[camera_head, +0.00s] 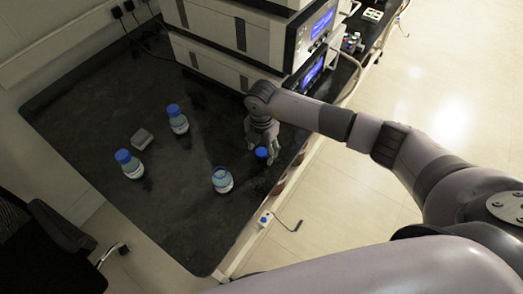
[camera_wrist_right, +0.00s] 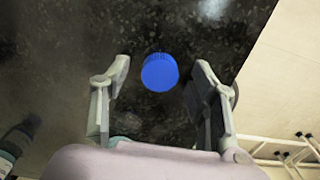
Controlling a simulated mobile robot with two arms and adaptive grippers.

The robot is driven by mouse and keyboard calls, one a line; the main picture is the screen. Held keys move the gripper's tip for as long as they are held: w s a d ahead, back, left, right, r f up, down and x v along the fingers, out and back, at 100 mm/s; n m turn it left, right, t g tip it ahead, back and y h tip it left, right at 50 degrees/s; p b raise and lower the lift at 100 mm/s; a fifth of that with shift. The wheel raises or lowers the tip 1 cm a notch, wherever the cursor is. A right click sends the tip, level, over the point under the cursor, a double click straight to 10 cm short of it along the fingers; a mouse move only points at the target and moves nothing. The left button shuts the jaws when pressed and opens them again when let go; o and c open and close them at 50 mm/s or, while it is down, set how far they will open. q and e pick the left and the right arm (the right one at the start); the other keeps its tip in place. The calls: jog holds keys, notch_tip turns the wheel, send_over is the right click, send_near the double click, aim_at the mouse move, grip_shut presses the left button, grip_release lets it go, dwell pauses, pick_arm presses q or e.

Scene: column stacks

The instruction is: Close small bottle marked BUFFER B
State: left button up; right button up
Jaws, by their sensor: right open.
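A small bottle (camera_head: 222,181) without a cap stands upright on the dark bench, near its front edge. A blue cap (camera_head: 262,153) lies on the bench to its right and shows clearly in the right wrist view (camera_wrist_right: 160,72). My right gripper (camera_head: 262,147) is open above the cap, with one finger on each side and gaps between. Two bottles with blue caps on, one farther back (camera_head: 178,119) and one at the left (camera_head: 130,164), stand upright. The labels are too small to read. My left gripper is not in view.
A grey block (camera_head: 141,139) lies between the two capped bottles. Stacked instruments (camera_head: 245,40) with blue screens stand at the back of the bench. The bench top (camera_head: 185,205) is clear around the uncapped bottle. The bench edge runs close to the cap's right.

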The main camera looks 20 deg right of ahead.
aim_at(262, 152)
jog(key=shift+c, duration=0.5)
jog(key=c, duration=0.7)
jog(key=shift+c, duration=0.2)
pick_arm(q)
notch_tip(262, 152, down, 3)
jog(key=b, duration=0.2)
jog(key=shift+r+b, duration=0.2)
jog(key=shift+b, duration=0.1)
pick_arm(e)
notch_tip(262, 152, up, 20)
